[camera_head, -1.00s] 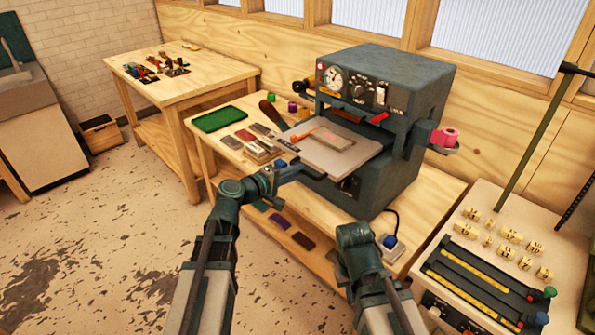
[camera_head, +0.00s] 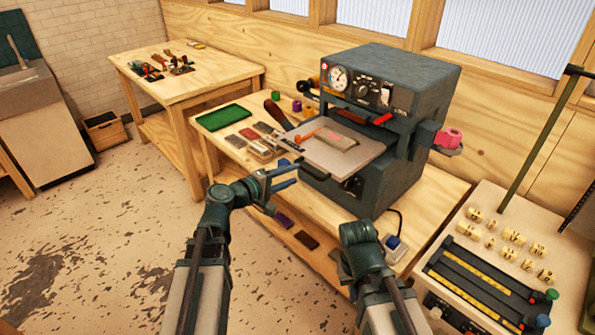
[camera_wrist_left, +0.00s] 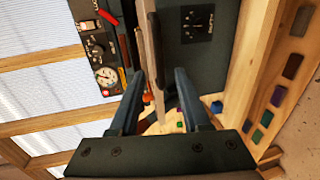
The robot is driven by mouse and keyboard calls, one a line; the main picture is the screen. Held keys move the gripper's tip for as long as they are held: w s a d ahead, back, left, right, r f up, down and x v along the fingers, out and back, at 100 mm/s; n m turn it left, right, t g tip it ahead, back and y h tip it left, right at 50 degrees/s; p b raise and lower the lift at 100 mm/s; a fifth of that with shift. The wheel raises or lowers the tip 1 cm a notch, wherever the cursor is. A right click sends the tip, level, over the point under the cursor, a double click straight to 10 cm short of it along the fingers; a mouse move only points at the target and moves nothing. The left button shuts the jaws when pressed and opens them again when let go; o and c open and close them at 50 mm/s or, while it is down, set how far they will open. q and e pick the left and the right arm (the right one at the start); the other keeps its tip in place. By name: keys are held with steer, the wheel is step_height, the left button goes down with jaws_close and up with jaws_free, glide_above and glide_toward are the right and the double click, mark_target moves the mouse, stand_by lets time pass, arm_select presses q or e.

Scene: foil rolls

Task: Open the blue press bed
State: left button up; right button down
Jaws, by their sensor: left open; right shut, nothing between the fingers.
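The blue-grey press (camera_head: 400,120) stands on the wooden bench, with a gauge and dials on its front. Its flat grey bed (camera_head: 315,152) sticks out from the front and carries a small grey-green block (camera_head: 341,137) and an orange-red item. My left gripper (camera_head: 297,174) is open and empty, just below and in front of the bed's near left edge. In the left wrist view the bed (camera_wrist_left: 150,40) shows edge-on, beyond and between the open fingers. My right arm is low in front of the press; its fingers are hidden behind its wrist.
A pink roll (camera_head: 452,138) sits at the press's right side. A corded box (camera_head: 393,243) lies near my right arm. A side table (camera_head: 480,285) with a dark rail fixture stands at right.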

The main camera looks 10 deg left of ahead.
arm_select(q)
steer(key=v, duration=0.3)
steer(key=shift+s+a, duration=0.2)
steer(key=shift+s, duration=0.05)
steer(key=s+d+f+m+g+y, duration=0.1)
steer(key=s+d+f+m+g, duration=0.65)
steer(key=d+f, duration=0.35)
steer(key=s+f+m+g+y, duration=0.5)
steer(key=s+y, duration=0.4)
steer(key=s, duration=0.2)
steer(key=shift+s+f+m+y, duration=0.35)
steer(key=shift+f+m, duration=0.25)
steer(key=shift+m, duration=0.45)
